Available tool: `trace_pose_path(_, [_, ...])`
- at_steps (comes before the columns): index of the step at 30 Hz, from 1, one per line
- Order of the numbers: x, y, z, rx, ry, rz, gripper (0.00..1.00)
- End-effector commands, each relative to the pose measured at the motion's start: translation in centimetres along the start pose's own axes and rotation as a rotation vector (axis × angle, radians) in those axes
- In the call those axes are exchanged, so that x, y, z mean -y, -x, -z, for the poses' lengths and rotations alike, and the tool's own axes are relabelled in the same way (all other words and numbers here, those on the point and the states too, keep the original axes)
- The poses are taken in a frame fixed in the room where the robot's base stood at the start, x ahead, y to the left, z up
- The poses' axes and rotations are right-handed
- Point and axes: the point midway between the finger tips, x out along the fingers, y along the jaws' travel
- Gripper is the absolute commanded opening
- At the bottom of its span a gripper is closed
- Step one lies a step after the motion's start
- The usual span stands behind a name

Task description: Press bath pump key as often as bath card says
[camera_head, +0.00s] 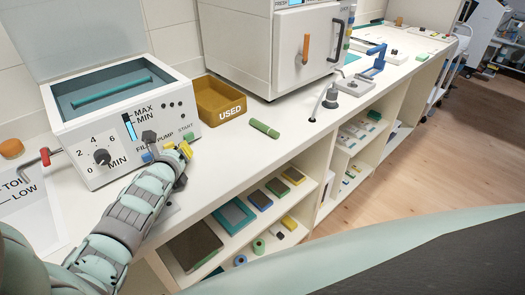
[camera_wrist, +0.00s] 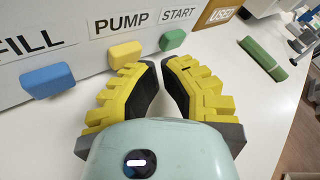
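The bath (camera_head: 120,125) is a white box with an open top at the left of the counter. Its front has a blue FILL key (camera_wrist: 47,80), a yellow PUMP key (camera_wrist: 125,54) and a green START key (camera_wrist: 172,39). A card (camera_head: 32,212) lies left of the bath; only "TO" and "LOW" are partly legible, and the rest is cut off or too small. My gripper (camera_wrist: 160,64) has yellow fingers with black pads. Its tips are almost together with nothing between them, just in front of the panel between PUMP and START, apparently touching neither key.
A red-handled lever (camera_head: 45,157) and an orange knob (camera_head: 11,148) are left of the bath. The brown USED bin (camera_head: 222,100) stands at its right. A green cylinder (camera_head: 264,129) lies on the counter. A white cabinet (camera_head: 290,50) stands behind. Open shelves are below the counter edge.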

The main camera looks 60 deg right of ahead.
Motion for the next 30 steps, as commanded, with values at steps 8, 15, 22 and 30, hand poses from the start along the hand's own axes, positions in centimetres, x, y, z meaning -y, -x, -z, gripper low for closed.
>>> trace_pose_path(8, [0.00,-0.22,0.07,-0.003,-0.002,0.003,0.00])
trace_pose_path(15, [-0.15,-0.42,-0.02,-0.004,-0.002,0.003,0.00])
trace_pose_path(22, [-0.32,-0.60,-0.19,-0.004,-0.003,0.002,0.00])
trace_pose_path(30, [-0.41,-0.73,-0.34,-0.003,-0.001,0.002,0.00])
